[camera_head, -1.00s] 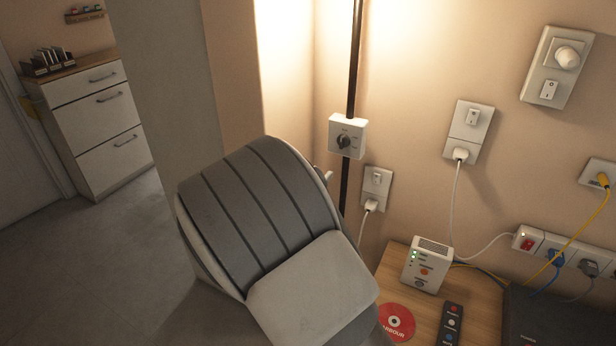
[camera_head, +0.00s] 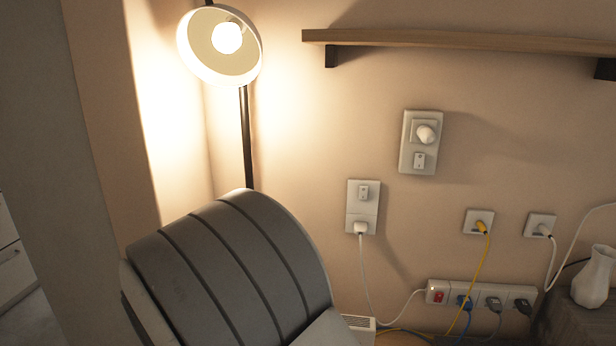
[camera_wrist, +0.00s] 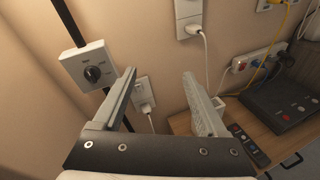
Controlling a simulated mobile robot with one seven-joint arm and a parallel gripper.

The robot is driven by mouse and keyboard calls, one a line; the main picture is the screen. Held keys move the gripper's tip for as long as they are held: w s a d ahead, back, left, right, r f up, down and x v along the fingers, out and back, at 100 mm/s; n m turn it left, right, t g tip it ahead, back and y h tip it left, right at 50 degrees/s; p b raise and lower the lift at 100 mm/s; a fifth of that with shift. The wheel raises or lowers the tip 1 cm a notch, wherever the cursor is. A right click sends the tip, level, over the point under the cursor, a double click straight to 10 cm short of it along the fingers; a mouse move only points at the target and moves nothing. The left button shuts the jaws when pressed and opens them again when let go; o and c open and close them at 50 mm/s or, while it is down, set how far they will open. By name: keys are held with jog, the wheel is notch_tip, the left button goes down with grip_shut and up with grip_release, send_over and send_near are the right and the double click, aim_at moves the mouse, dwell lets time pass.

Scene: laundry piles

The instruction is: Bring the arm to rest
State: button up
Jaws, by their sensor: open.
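My gripper (camera_wrist: 162,88) shows in the wrist view, with its two fingers wide apart and nothing between them. It points toward the wall, above the wooden top of a low cabinet (camera_wrist: 183,123). A wall socket with a white plug (camera_wrist: 143,95) shows beyond the gap between the fingers. In the head view, a large grey ribbed part of my arm fills the lower left, and my gripper is hidden there.
A lit lamp (camera_head: 222,45) stands at the wall, and its pole carries a dial box (camera_wrist: 90,68). A shelf (camera_head: 460,40), sockets (camera_head: 362,205) and a power strip (camera_head: 480,296) line the wall. A black box (camera_wrist: 282,107), a remote (camera_wrist: 248,143) and a white vase (camera_head: 594,276) are at right.

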jog(key=s+d+r+m+g+p, duration=0.1)
jog(key=s+d+r+m+g, duration=0.25)
jog(key=d, duration=0.35)
jog(key=s+d+r+m+g+h+p, duration=0.1)
jog(key=s+d+r+m+g+p, duration=0.15)
jog(key=d+m, duration=0.35)
jog(key=s+d+r+m+g, duration=0.2)
jog(key=s+d+m+g, duration=0.15)
jog(key=d, duration=0.45)
jog(key=s+d+r+m+y+p, duration=0.1)
jog(key=s+r+m+y+p, duration=0.2)
jog(key=s+m, duration=0.4)
jog(key=s+d+r+m+y+p, duration=0.1)
jog(key=s+r+m+y+p, duration=0.2)
jog(key=s+m, duration=0.5)
jog(key=s+r+y, duration=0.1)
jog(key=s+r, duration=0.1)
jog(key=s, duration=0.1)
jog(key=shift+d+r+y, duration=0.2)
jog(key=shift+r+y, duration=0.05)
jog(key=shift+y, duration=0.15)
